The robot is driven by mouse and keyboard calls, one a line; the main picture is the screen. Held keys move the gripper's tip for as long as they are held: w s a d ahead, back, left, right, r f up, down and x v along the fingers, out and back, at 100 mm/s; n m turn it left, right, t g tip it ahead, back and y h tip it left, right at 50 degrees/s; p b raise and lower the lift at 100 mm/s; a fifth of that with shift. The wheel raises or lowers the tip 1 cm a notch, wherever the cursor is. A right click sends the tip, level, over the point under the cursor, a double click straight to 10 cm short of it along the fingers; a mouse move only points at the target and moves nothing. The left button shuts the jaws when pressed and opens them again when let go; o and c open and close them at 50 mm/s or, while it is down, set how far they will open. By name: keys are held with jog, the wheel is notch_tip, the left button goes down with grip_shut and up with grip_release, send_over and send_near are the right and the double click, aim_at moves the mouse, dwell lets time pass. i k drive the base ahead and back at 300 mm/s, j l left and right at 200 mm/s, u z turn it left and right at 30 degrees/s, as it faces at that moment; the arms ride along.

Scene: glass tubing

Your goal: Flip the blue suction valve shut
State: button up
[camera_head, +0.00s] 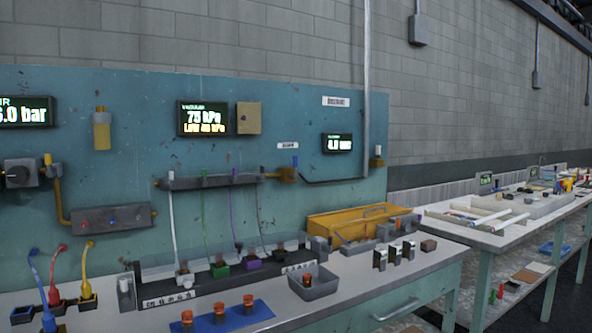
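A small brass valve (286,174) with a short blue handle (295,161) is on the teal back panel, at the right end of a dark manifold bar. The handle stands upright, and a small white label (287,146) is above it, too small to read surely. A dark line runs from the valve to the right. I cannot tell from the handle alone whether the valve is open or shut. My gripper does not show in this view.
The dark manifold (215,181) has several thin tubes hanging to a clear-walled rack. A vacuum display (203,118) reads about 75 hPa. Below are a grey bin (314,284), a yellow tray (350,224) and a blue mat (222,318) with orange-topped pieces. Coloured hoses stand at left.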

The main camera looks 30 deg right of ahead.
aim_at(294, 175)
jog(key=i+l, duration=0.1)
jog(key=l, duration=0.35)
jog(key=i+l, duration=0.1)
jog(key=l, duration=0.3)
jog(key=i+l, duration=0.1)
jog(key=l, duration=0.35)
jog(key=i+l, duration=0.1)
jog(key=l, duration=0.8)
jog(key=i+l, duration=0.15)
jog(key=l, duration=0.25)
jog(key=i+l, duration=0.4)
